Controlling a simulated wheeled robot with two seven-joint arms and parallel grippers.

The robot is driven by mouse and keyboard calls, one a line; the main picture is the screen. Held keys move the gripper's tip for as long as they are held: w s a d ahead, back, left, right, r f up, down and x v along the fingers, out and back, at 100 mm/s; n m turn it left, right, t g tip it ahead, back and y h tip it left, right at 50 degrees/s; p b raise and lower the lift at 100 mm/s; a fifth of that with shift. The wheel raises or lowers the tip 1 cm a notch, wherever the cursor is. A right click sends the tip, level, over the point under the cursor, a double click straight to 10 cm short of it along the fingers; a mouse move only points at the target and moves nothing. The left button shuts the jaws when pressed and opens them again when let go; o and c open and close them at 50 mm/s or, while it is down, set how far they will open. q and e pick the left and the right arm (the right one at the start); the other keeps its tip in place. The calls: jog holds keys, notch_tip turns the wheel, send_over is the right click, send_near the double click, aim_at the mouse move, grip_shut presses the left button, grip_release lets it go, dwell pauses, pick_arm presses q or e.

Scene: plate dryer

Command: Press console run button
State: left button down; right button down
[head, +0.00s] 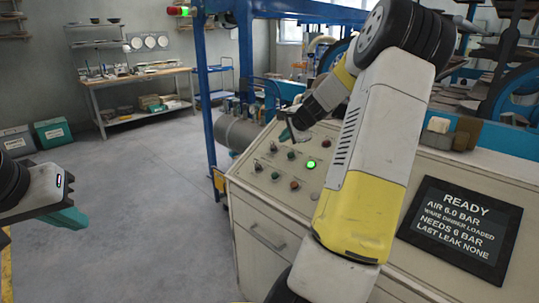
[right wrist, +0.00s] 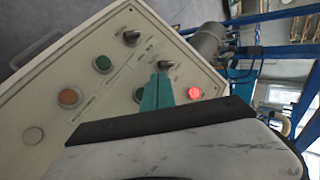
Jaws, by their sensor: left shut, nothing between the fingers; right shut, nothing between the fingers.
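The cream console (head: 240,177) has a sloped panel with several buttons and knobs; its labels are too small to read, so I cannot tell which is run. A lit green button (head: 311,164) glows on the panel. The right wrist view shows a dark green button (right wrist: 102,63), an orange button (right wrist: 69,97) and a glowing red one (right wrist: 193,93). My right gripper (head: 286,134) is shut and empty over the panel's far part; its teal fingers (right wrist: 157,92) partly cover a button. I cannot tell whether they touch. My left gripper (head: 72,218) is shut and empty, away from the console.
A dark screen (head: 460,226) reads READY, air 6.0 bar, ware dinner loaded, needs 6 bar, last leak none. A blue frame post (head: 207,100) and a grey cylinder (head: 238,134) stand behind the console. A workbench (head: 140,78) is at the back left.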

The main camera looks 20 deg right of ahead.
jog(key=shift+w+d+f, duration=0.2)
jog(key=shift+d+f, duration=0.3)
jog(key=shift+f, duration=0.4)
jog(key=shift+w+d+f, duration=0.15)
jog(key=shift+d+f, duration=0.3)
jog(key=shift+f, duration=0.4)
jog(key=shift+w+d+f, duration=0.2)
jog(key=shift+d+f, duration=0.3)
jog(key=shift+f, duration=0.4)
jog(key=shift+f, duration=0.1)
jog(key=shift+w+d+f, duration=0.1)
jog(key=shift+d+f, duration=0.1)
jog(key=shift+f, duration=0.05)
jog(key=shift+d+f, duration=0.2)
jog(key=shift+f, duration=0.2)
dwell(0.6)
jog(key=shift+r, duration=0.1)
jog(key=shift+a+r, duration=0.4)
jog(key=shift+r, duration=0.25)
jog(key=shift+r, duration=0.1)
jog(key=shift+s+a+r, duration=0.2)
jog(key=shift+a+r, duration=0.2)
jog(key=shift+r, duration=0.3)
jog(key=shift+s+a+r, duration=0.2)
jog(key=shift+a+r, duration=0.2)
jog(key=shift+r, duration=0.3)
jog(key=shift+s+a+r, duration=0.2)
jog(key=shift+a+r, duration=0.2)
jog(key=shift+r, duration=0.3)
